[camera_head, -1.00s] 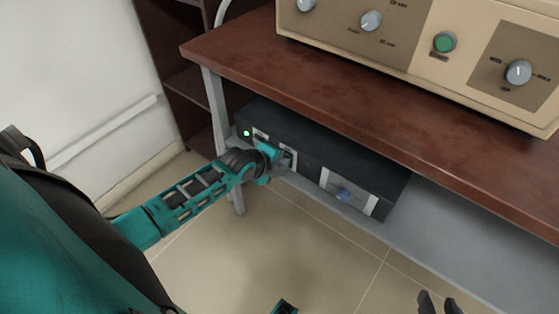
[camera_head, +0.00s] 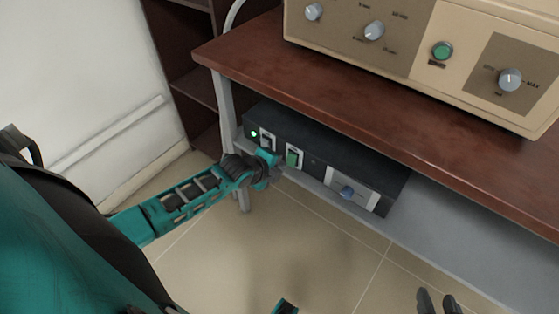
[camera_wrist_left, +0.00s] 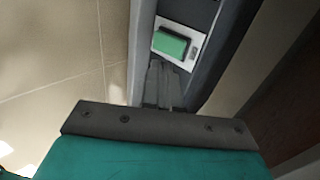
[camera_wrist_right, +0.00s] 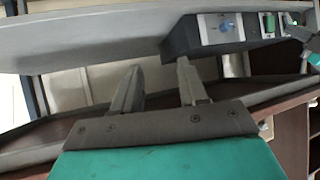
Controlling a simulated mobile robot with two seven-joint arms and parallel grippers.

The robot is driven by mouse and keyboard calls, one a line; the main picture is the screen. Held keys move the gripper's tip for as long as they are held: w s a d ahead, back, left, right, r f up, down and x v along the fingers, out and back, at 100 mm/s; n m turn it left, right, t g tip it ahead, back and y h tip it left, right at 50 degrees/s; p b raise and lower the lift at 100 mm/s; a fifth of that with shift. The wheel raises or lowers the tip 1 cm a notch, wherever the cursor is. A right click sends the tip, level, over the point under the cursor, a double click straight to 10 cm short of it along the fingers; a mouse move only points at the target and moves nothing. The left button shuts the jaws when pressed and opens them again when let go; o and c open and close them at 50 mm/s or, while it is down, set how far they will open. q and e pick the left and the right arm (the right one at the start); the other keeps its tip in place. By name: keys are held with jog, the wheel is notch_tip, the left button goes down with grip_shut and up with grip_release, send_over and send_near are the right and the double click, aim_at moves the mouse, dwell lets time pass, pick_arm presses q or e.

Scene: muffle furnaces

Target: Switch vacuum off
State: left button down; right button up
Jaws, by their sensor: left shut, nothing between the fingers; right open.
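The vacuum unit (camera_head: 325,150) is a long dark box on the shelf under the table. Its front has a lit green lamp (camera_head: 254,134), a small switch (camera_head: 267,141), a green rocker switch (camera_head: 293,157) and a blue knob (camera_head: 347,192). My left gripper (camera_head: 276,168) is shut and empty, just in front of the box and close to the green switch. The left wrist view shows the green switch (camera_wrist_left: 171,43) just beyond the closed fingertips (camera_wrist_left: 166,68); contact cannot be told. My right gripper (camera_wrist_right: 157,72) is open and empty, at the bottom right of the head view (camera_head: 438,302).
A brown tabletop (camera_head: 330,90) overhangs the unit. On it stands a beige furnace panel (camera_head: 420,55) with knobs and a green button. A table leg (camera_head: 228,110) rises left of the unit. The tiled floor (camera_head: 290,240) in front is clear.

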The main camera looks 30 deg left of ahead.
pick_arm(q)
jog(key=s+r+p, duration=0.3)
jog(key=s+r, duration=0.2)
jog(key=r, duration=0.3)
jog(key=shift+s+a, duration=0.2)
jog(key=shift+s, duration=0.15)
pick_arm(e)
jog(key=shift+s+d+r, duration=0.35)
jog(key=shift+d+r, duration=0.4)
jog(key=shift+d, duration=0.1)
pick_arm(q)
jog(key=s+d+r+n+t+h+p, duration=0.1)
jog(key=s+d+r+n+p, duration=0.2)
jog(key=s+d+n, duration=0.8)
jog(key=d+n+p, duration=0.1)
jog(key=n+p, duration=0.1)
jog(key=n, duration=0.3)
pick_arm(e)
jog(key=r, duration=0.1)
jog(key=d+r, duration=0.1)
jog(key=r, duration=0.1)
jog(key=shift+s+d+h, duration=0.2)
jog(key=shift+s+h, duration=0.15)
jog(key=shift+h, duration=0.05)
pick_arm(q)
jog(key=shift+s+r, duration=0.1)
pick_arm(e)
jog(key=shift+a, duration=0.1)
